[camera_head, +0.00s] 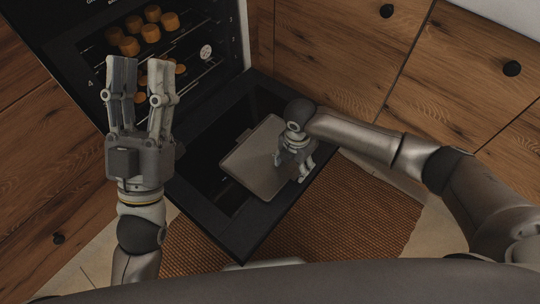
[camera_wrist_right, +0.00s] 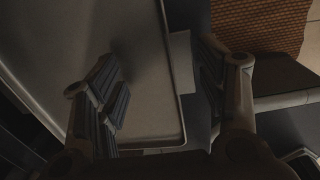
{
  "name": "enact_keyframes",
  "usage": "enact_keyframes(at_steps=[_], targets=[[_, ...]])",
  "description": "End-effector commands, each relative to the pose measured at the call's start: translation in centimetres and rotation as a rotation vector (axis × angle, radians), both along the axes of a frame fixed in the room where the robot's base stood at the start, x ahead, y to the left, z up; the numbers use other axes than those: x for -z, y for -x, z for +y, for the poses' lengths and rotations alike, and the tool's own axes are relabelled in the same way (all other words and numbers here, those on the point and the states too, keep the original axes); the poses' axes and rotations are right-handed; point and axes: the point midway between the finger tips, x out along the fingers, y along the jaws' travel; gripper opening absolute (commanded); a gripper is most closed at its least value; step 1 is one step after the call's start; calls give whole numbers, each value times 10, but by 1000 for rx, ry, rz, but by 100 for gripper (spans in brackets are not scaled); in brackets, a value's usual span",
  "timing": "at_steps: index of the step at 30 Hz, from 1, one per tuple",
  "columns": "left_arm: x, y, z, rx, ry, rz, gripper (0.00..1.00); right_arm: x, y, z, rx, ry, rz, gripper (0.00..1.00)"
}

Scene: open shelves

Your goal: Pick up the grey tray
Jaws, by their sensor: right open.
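The grey tray (camera_head: 252,163) lies flat on the lowered oven door (camera_head: 262,214) in the head view. In the right wrist view the tray (camera_wrist_right: 75,40) fills the left and middle, with its raised rim running down the picture. My right gripper (camera_head: 303,175) is at the tray's right edge, pointing down. In the right wrist view its open fingers (camera_wrist_right: 165,90) are on either side of the rim, one over the tray and one outside it. I cannot tell whether either touches. My left gripper (camera_head: 138,65) is raised in front of the oven, empty, its fingers apart.
The open oven (camera_head: 195,60) holds racks with several round orange-brown pieces (camera_head: 130,45). Wooden cabinets (camera_head: 345,50) with black knobs stand on both sides. A brown woven mat (camera_head: 350,215) covers the floor in front of the oven door.

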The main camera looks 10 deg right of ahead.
Motion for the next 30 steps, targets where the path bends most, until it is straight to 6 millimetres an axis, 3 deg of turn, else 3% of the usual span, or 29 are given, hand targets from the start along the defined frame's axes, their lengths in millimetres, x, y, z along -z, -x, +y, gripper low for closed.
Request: enact_keyframes(at_steps=[12, 27, 30], targets=[[-9, 11, 2, 4, 22, -73, 40, 6, 0, 0, 0, 0, 0, 65], [-9, 11, 1, 4, 21, -72, 40, 7, 0, 0, 0, 1, 1, 2], [-9, 11, 1, 4, 21, -72, 40, 7, 1, 0, 0, 1, 1, 0]])
